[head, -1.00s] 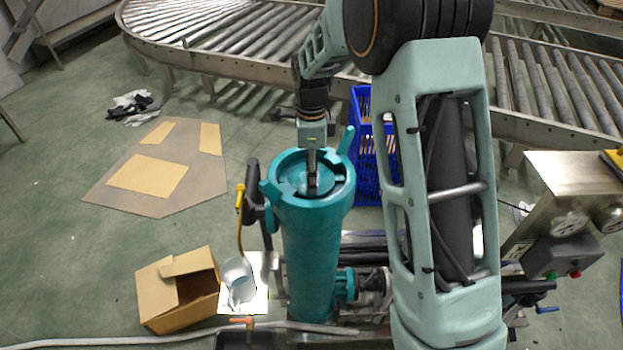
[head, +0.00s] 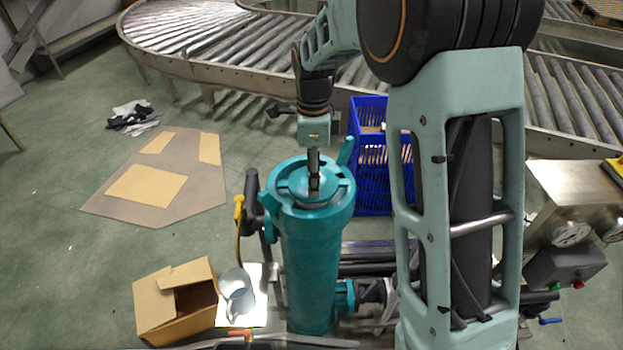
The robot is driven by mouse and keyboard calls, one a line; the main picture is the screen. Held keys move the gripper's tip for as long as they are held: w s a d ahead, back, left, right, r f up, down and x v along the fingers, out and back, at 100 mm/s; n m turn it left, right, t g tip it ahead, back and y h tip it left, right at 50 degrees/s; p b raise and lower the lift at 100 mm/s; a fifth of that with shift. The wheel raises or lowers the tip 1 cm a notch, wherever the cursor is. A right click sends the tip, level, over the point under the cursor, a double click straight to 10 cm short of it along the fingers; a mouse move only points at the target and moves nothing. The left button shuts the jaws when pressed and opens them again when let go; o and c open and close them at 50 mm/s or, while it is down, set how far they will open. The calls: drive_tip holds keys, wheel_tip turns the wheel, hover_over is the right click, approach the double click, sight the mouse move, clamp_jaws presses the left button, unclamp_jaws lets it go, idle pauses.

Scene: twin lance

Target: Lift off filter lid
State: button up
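The teal filter housing (head: 309,265) stands upright in the middle of the head view. The round teal filter lid (head: 292,184) sits at its open top, inside the rim, and looks slightly raised, with a pale edge showing under its near side. My gripper (head: 314,186) points straight down over the lid's centre. Its fingers look close together on the lid's middle grip, which they mostly hide. How far the lid is clear of the housing is hard to tell from this angle.
A handle with a yellow lever (head: 239,208) stands left of the housing. An open cardboard box (head: 172,305) and a clear jug (head: 236,290) are at lower left. A blue crate (head: 371,180) stands behind right, before the roller conveyor (head: 230,52). A gauge panel (head: 572,232) is at right.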

drive_tip(key=r, duration=0.1)
drive_tip(key=s+r, duration=0.2)
drive_tip(key=shift+s+d+r, duration=0.1)
drive_tip(key=shift+d, duration=0.15)
drive_tip(key=s+d+r+b, duration=0.1)
drive_tip(key=s+r, duration=0.3)
drive_tip(key=s, duration=0.5)
drive_tip(key=shift+s+d+r+b, duration=0.2)
drive_tip(key=shift+d+r+b, duration=0.1)
drive_tip(key=shift+d, duration=0.25)
